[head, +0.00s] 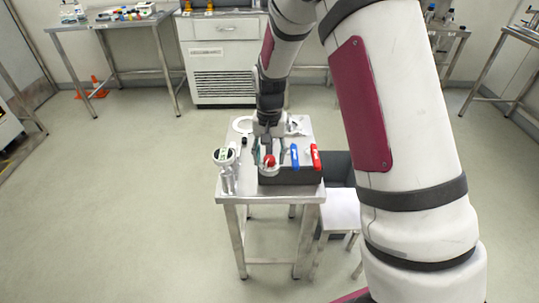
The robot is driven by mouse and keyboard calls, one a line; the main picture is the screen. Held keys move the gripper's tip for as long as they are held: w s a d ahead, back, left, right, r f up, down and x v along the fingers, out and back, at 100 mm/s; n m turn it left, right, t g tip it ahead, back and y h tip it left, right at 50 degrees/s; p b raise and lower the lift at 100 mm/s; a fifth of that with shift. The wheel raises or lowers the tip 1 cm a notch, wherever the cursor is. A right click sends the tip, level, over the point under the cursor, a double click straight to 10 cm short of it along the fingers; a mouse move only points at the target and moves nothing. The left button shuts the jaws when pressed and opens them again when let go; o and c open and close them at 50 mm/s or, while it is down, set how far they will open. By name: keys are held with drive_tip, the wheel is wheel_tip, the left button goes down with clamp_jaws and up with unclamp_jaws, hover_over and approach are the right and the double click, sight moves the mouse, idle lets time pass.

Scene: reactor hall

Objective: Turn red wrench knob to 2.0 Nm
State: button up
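My gripper (270,152) points down over the front of a small metal table. Its fingers look spread on either side of a round red knob (269,161) on a white base, at the left end of a dark grey box. I cannot tell whether they touch the knob. Right of the gripper, a blue-handled tool (294,156) and a red-handled tool (315,156) stand upright at the same box. Any scale or torque reading is too small to make out.
The metal table (233,199) also bears a white instrument with a small display (224,156) at its left edge. The dark box (290,176) lies along the front. A stool (340,210) and grey bin (338,167) stand right of the table. The floor to the left is clear.

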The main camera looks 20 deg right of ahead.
sight(269, 158)
drive_tip(key=shift+r, duration=0.1)
wheel_tip(269, 158, up, 12)
idle(0.6)
drive_tip(key=s+r+n+t+p, duration=0.2)
drive_tip(key=s+r, duration=1.1)
drive_tip(key=s, duration=0.3)
drive_tip(key=s+r+n+t, duration=0.1)
drive_tip(key=s+n+t, duration=0.1)
drive_tip(key=s, duration=1.4)
drive_tip(key=shift+d+r+n+p, duration=0.2)
drive_tip(key=shift+r+n+p, duration=0.2)
drive_tip(key=shift+n, duration=0.1)
